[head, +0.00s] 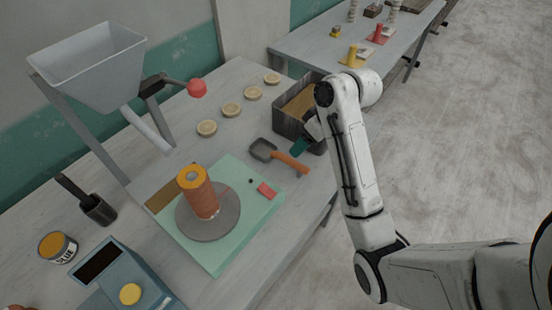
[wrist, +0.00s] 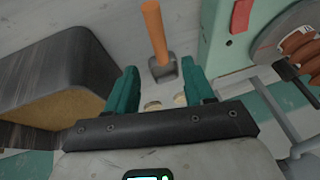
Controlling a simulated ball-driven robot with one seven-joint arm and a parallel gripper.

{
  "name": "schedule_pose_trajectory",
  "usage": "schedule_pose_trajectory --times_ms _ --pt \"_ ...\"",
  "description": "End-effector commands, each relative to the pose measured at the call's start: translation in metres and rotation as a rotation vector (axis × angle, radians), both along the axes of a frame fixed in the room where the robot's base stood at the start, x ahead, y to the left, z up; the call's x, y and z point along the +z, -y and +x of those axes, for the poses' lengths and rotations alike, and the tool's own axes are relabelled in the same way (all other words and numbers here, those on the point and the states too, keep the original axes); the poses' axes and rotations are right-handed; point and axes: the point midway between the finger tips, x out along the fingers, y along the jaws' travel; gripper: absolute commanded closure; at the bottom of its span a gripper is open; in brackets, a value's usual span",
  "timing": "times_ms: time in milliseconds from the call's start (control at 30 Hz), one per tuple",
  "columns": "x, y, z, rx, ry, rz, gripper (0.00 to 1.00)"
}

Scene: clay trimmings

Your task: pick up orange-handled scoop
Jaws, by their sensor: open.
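The orange-handled scoop (head: 290,160) lies on the grey workbench, its dark pan toward the left and its handle toward the right. My gripper (head: 300,148), with teal fingers, is beside the handle's right part in the head view and appears above the bench. In the wrist view my gripper (wrist: 160,68) is open and empty. There the scoop (wrist: 155,32) shows past and between the fingertips, handle toward the top edge. I cannot tell the exact height of the fingers over it.
A dark box with tan contents (head: 286,126) stands close behind my gripper. Several pale round discs (head: 231,110) lie farther back. A hopper (head: 90,65) stands at left.

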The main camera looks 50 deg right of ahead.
Motion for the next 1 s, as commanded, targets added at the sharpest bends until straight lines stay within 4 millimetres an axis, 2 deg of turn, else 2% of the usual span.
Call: schedule_pose_trajectory --times_ms 33,300,633,1000 --pt "-0.011 -0.001 0.002 0.001 0.000 0.000 0.47" --pt "-0.038 -0.007 0.013 0.001 0.000 0.001 0.47" --pt "-0.047 -0.009 0.019 0.001 0.000 0.000 0.47" --pt "-0.083 -0.017 0.032 0.000 -0.003 0.001 0.47"
